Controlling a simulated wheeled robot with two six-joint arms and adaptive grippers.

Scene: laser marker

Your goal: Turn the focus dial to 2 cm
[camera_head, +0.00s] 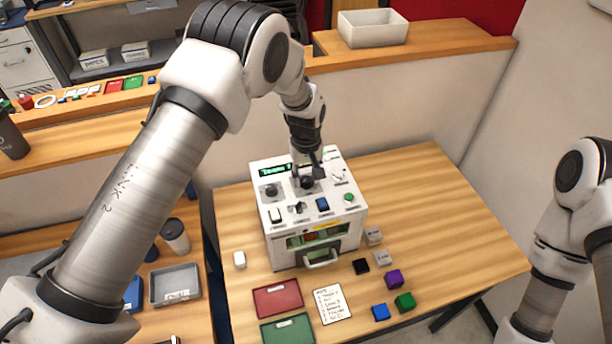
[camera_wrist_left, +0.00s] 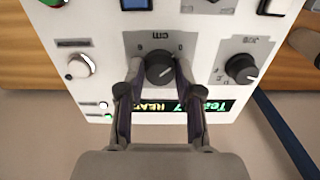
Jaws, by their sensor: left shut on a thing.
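The laser marker (camera_head: 312,215) is a white box on the wooden table, with a green-lit display and several knobs and buttons on its sloping top. The focus dial (camera_wrist_left: 159,68) is a round black knob on a grey plate marked "cm" in the left wrist view. My left gripper (camera_wrist_left: 157,72) has one finger on each side of this dial and is shut on it. In the head view my left gripper (camera_head: 307,180) comes down onto the panel and partly hides the dial. The dial's exact setting is too small to read. My right gripper is out of view.
Another black knob (camera_wrist_left: 241,68) and a white knob (camera_wrist_left: 80,66) flank the dial. In front of the machine lie a red tray (camera_head: 278,298), a green tray (camera_head: 288,331), a written note (camera_head: 332,304) and several small cubes. The table's right side is clear.

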